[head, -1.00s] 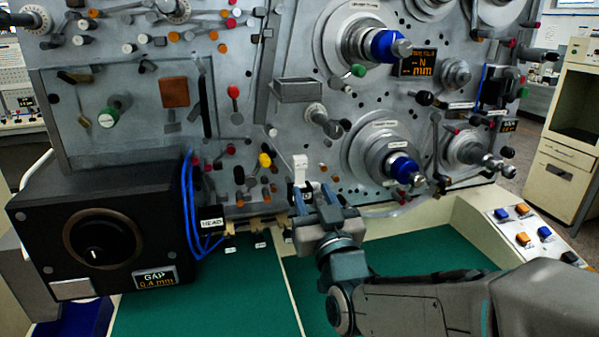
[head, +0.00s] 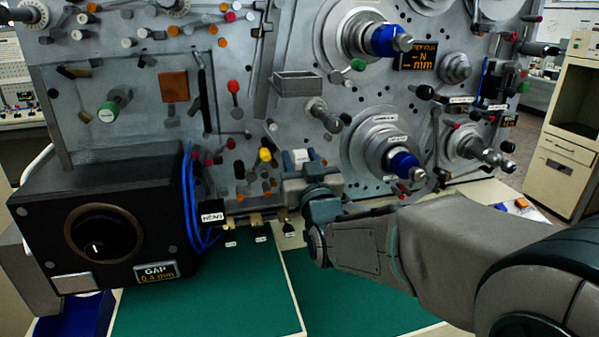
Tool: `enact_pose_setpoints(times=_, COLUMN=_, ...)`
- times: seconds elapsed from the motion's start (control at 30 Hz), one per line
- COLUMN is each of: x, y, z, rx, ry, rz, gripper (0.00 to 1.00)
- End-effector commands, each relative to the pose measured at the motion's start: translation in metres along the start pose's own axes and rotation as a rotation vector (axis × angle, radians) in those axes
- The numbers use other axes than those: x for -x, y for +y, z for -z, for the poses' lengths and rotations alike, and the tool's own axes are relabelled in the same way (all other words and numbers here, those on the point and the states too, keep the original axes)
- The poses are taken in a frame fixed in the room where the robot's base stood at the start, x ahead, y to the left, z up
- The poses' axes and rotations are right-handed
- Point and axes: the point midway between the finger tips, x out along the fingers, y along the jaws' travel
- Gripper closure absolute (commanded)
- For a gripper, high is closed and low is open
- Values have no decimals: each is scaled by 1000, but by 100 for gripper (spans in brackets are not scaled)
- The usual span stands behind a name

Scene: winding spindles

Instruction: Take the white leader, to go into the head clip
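A small white piece (head: 300,156), which looks like the white leader, stands at the lower middle of the machine panel. My gripper (head: 300,162) is right at it, with a finger on each side of the white piece. The gripper body hides its lower part. I cannot tell whether the fingers touch it or are closed on it. Which of these is the head clip is not clear.
A black box with a dial and a GAP 0.4 mm display (head: 104,232) stands at the left, with blue cables (head: 189,195) beside it. Spindles with blue hubs (head: 403,164) and several coloured knobs stick out of the panel. The green mat (head: 210,290) below is clear.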

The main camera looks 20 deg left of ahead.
Motion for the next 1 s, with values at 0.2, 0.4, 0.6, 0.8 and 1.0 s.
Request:
enact_pose_setpoints(times=0.2, x=0, y=0, z=0, rx=0, ry=0, rz=0, gripper=88)
enact_pose_setpoints(times=0.4, x=0, y=0, z=1, rx=0, ry=0, rz=0, gripper=88)
enact_pose_setpoints(times=0.6, x=-1, y=0, z=7, rx=0, ry=1, rz=0, gripper=88)
enact_pose_setpoints(times=0.8, x=-3, y=0, z=14, rx=0, ry=0, rz=0, gripper=88)
enact_pose_setpoints(times=1.0, x=-5, y=0, z=22, rx=0, ry=1, rz=0, gripper=88)
